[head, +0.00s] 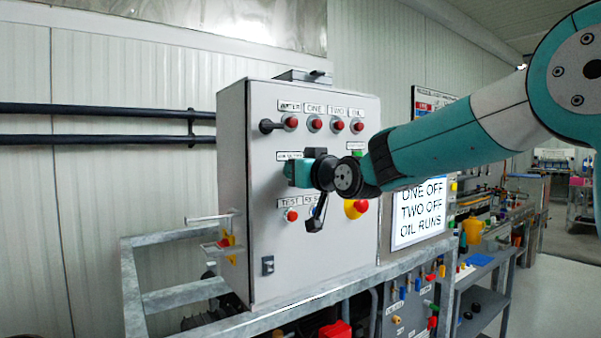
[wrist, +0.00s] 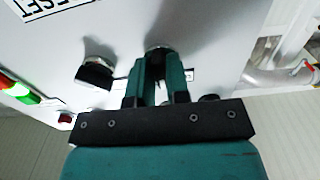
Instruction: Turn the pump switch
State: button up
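The grey control box (head: 245,260) stands in the middle of the head view, its front carrying knobs, lamps and labels. My gripper (head: 292,172) is at the left part of the front, just below a small label too small to read, and covers what lies behind it. In the wrist view, the two green fingers of my gripper (wrist: 160,72) reach the panel at a dark round knob (wrist: 157,51). The tips are beside it, with a narrow gap between the fingers. The contact with the knob is hidden. I cannot tell whether this knob is the pump switch.
A second dark knob (wrist: 95,73) sits close to the left finger. A black lever switch (head: 268,126) and several red lamps (head: 314,124) line the top. A red-and-yellow button (head: 357,207) is at the lower right. A sign (head: 420,212) reads "ONE OFF TWO OFF OIL RUNS".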

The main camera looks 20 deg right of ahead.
jog(key=o, duration=0.3)
jog(key=shift+d+r, duration=0.15)
jog(key=shift+f, duration=0.2)
jog(key=b+v, duration=0.5)
jog(key=v, duration=1.2)
jog(key=shift+s+b, duration=0.2)
jog(key=shift+b, duration=0.15)
jog(key=s+a+f+n+g, duration=0.1)
jog(key=s+a+f+g, duration=0.2)
jog(key=f, duration=0.2)
jog(key=s+a+f+g+p, duration=0.1)
jog(key=s+a+f+g, duration=0.2)
jog(key=f, duration=0.2)
jog(key=s+a+f+n+g, duration=0.1)
jog(key=s+a+f+g, duration=0.15)
jog(key=f, duration=0.35)
jog(key=s+f+n+g+h, duration=0.1)
jog(key=s+f+g, duration=0.7)
jog(key=s, duration=0.7)
jog(key=shift+a+f+g+p, duration=0.35)
jog(key=shift+f+p, duration=0.1)
jog(key=shift+f, duration=0.4)
